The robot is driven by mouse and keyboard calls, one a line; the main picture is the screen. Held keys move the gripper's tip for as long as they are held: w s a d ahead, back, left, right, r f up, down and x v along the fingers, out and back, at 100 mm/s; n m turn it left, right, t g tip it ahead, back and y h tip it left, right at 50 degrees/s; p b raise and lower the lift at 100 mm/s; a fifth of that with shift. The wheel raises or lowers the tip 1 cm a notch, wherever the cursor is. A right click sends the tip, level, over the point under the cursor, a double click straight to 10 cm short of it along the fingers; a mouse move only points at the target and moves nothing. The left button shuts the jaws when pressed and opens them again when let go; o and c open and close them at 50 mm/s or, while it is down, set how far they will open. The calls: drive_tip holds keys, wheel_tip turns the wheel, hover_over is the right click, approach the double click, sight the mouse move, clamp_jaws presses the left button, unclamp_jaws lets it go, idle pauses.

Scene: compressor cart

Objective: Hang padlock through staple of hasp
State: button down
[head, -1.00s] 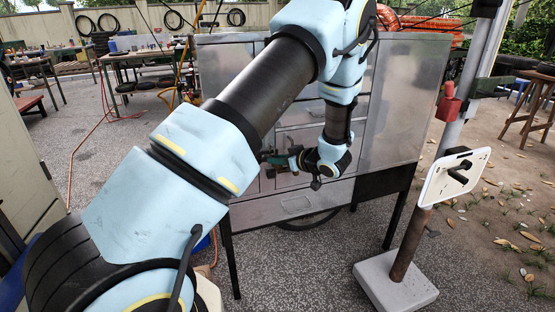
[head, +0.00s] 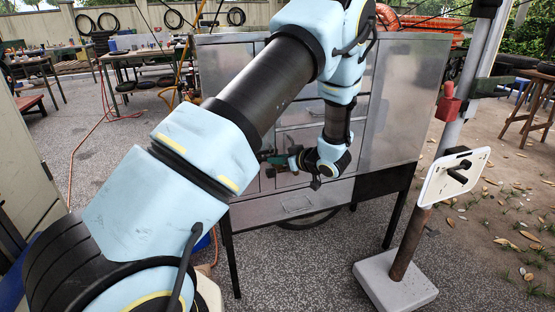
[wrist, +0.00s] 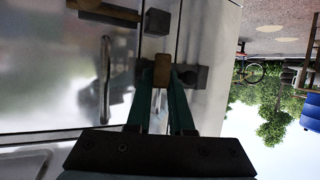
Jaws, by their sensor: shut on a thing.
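In the wrist view my gripper (wrist: 162,88) has its green fingers closed on a small brown, brass-like block, which I take to be the padlock (wrist: 162,68). Its shackle cannot be made out. A dark fitting, probably part of the hasp (wrist: 194,76), sits on the metal door just behind and right of the fingertips. Whether the padlock touches it or passes through a staple cannot be told. In the head view my gripper (head: 276,159) is small, in front of the metal cabinet (head: 395,105), and my arm partly hides the cabinet front.
A dark block (wrist: 157,22) and a bar handle (wrist: 105,80) project from the cabinet face near my gripper. A pole with a white plate (head: 453,176) and a red object (head: 448,106) stands to the right. Work tables (head: 145,56) are at the back left.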

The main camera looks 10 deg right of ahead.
drive_tip(key=shift+w+a+r+p, duration=0.1)
drive_tip(key=shift+w+a+p, duration=0.4)
drive_tip(key=shift+a, duration=0.2)
drive_tip(key=shift+s, duration=0.15)
drive_tip(key=s+d+p, duration=0.1)
drive_tip(key=s+p, duration=0.1)
drive_tip(key=s, duration=0.5)
drive_tip(key=shift+s+d, duration=0.25)
drive_tip(key=shift+s, duration=0.15)
idle(0.8)
drive_tip(key=shift+s, duration=0.1)
